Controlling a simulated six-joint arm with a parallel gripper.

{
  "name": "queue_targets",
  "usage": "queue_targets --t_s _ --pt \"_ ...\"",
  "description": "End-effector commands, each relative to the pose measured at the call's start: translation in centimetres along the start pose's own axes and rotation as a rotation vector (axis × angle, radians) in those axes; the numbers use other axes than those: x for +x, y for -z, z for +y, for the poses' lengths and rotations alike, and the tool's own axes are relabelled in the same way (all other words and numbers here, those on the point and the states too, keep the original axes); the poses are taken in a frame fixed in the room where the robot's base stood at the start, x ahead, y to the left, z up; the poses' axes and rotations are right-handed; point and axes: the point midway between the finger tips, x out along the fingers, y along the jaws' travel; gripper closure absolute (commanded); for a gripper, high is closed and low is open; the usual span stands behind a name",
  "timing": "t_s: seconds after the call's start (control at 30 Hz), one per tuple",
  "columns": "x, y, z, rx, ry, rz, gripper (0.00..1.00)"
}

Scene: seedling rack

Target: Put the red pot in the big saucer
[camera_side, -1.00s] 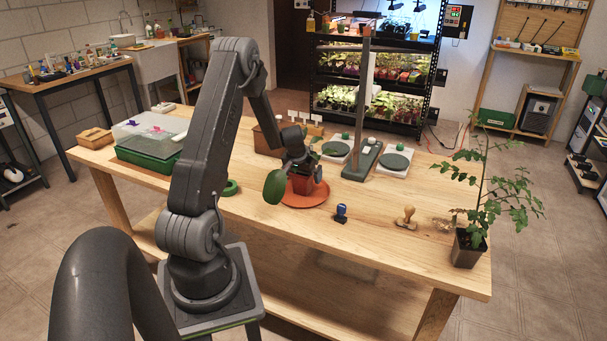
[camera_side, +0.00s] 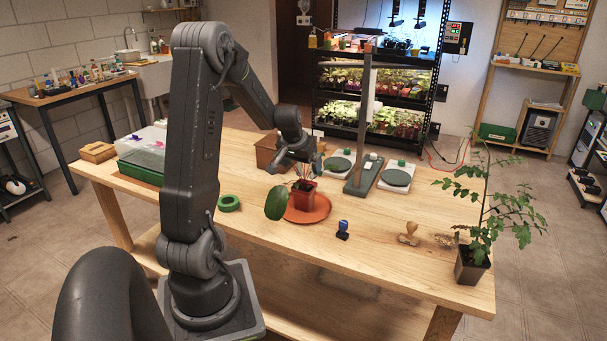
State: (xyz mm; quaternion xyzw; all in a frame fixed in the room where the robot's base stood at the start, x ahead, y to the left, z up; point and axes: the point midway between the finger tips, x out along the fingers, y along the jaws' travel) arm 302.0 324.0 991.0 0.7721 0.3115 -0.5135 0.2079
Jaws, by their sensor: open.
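The red pot (camera_side: 304,197) holds a small plant with a large green leaf (camera_side: 276,203) hanging out to the left. The pot stands upright in the big orange-brown saucer (camera_side: 322,211) on the wooden table. My gripper (camera_side: 304,172) is open and empty, just above the pot near the plant's stems. Whether a finger touches the plant cannot be told from here.
A brown box (camera_side: 269,153) stands behind my gripper. A scale with a post (camera_side: 362,175) is to the right. A blue stamp (camera_side: 343,230), a wooden stamp (camera_side: 409,233) and a potted tall plant (camera_side: 472,266) stand farther right. Green tape (camera_side: 229,203) lies left.

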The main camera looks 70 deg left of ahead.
Motion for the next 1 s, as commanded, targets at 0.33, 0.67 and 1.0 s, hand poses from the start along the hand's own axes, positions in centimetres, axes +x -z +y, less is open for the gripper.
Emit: queue_targets --t_s 0.33,0.67,1.0 --pt "-13.9 -7.8 16.2 0.335 -0.157 0.049 0.05" --pt "-23.5 -21.9 20.5 0.629 -0.297 0.083 0.05" --pt "-24.8 -25.4 19.9 0.696 -0.329 0.088 0.05"
